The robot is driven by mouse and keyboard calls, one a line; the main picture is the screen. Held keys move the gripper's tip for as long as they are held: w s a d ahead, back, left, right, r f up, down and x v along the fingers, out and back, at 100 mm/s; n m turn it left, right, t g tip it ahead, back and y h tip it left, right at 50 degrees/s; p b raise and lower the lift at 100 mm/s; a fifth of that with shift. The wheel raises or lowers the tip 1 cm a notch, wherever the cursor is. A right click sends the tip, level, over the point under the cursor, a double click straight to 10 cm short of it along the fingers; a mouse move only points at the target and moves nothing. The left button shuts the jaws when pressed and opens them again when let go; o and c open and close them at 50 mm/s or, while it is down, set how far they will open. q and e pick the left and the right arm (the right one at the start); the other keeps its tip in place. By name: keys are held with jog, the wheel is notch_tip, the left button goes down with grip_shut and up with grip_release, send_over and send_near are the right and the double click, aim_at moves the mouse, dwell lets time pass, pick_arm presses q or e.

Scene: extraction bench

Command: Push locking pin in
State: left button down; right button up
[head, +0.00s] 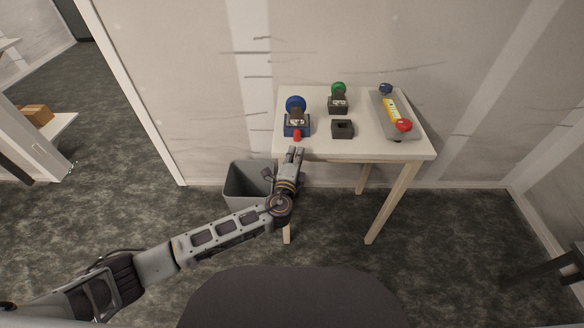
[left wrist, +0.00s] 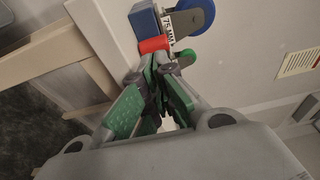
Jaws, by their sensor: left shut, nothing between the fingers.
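In the left wrist view the red pin (left wrist: 153,45) sticks out beside the blue block (left wrist: 143,20). My left gripper (head: 296,151) is shut and empty, just in front of the red pin. Its fingertips (left wrist: 165,65) are very close to the pin; I cannot tell whether they touch. My right gripper is not in view.
A grey bin (head: 235,185) stands on the floor left of the table.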

pick_arm(q)
jog(key=s+a, duration=0.1)
jog(key=s, duration=0.5)
jog(key=shift+s, duration=0.1)
dwell(0.7)
